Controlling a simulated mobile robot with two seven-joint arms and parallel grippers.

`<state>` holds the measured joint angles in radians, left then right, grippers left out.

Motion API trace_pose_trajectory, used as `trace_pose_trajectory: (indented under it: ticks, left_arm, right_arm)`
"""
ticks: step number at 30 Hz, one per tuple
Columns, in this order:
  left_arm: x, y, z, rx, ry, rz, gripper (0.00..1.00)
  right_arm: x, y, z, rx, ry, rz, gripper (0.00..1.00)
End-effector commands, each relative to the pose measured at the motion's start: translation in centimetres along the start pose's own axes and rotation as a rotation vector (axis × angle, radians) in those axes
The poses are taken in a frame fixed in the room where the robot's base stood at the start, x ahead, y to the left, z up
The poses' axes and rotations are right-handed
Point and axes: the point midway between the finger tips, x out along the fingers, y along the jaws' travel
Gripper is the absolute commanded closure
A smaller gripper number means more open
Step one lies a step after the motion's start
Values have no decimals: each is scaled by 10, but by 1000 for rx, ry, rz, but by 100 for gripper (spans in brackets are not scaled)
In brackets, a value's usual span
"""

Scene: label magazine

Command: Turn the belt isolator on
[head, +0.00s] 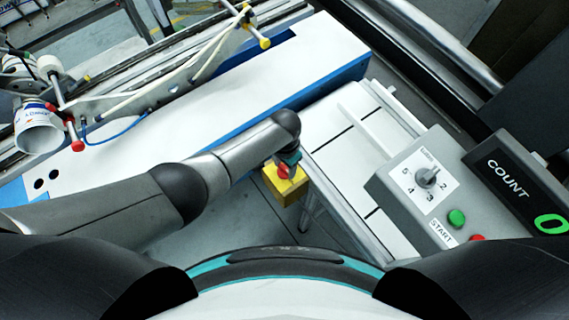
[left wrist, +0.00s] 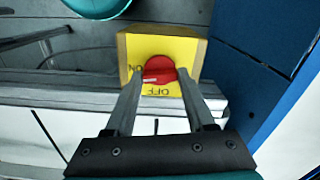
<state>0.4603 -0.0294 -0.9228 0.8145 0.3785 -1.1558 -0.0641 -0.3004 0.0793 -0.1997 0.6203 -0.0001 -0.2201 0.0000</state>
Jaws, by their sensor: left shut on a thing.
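The belt isolator is a yellow box (head: 287,190) with a red knob (head: 284,172), below the end of my left arm in the head view. In the left wrist view the yellow face (left wrist: 190,48) carries the words ON at the left and OFF at the near edge, and the red knob (left wrist: 158,66) sits in its middle. A pale mark on the knob lies at its lower left, towards ON. My left gripper (left wrist: 160,74) is shut on the red knob, one finger on each side. It also shows in the head view (head: 288,163). My right gripper is not in view.
A grey control box (head: 400,185) with a dial, a green button (head: 456,217) and a red button stands at the right, beside a black COUNT display (head: 503,180). A white, blue-edged conveyor bed (head: 225,100) runs behind my left arm.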

Motion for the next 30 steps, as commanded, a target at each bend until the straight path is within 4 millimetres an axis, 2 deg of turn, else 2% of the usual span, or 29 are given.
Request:
trace_pose_trajectory:
  ticks: [12, 27, 28, 30]
  left_arm:
    - [0, 0, 0, 162, 1, 1, 100]
    - [0, 0, -1, 181, 2, 0, 100]
    - [0, 0, -1, 181, 2, 0, 43]
    - [0, 0, -1, 181, 2, 0, 35]
  right_arm:
    - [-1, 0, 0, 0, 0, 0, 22]
    - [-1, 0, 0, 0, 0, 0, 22]
    - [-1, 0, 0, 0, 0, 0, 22]
    - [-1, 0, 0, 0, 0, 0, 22]
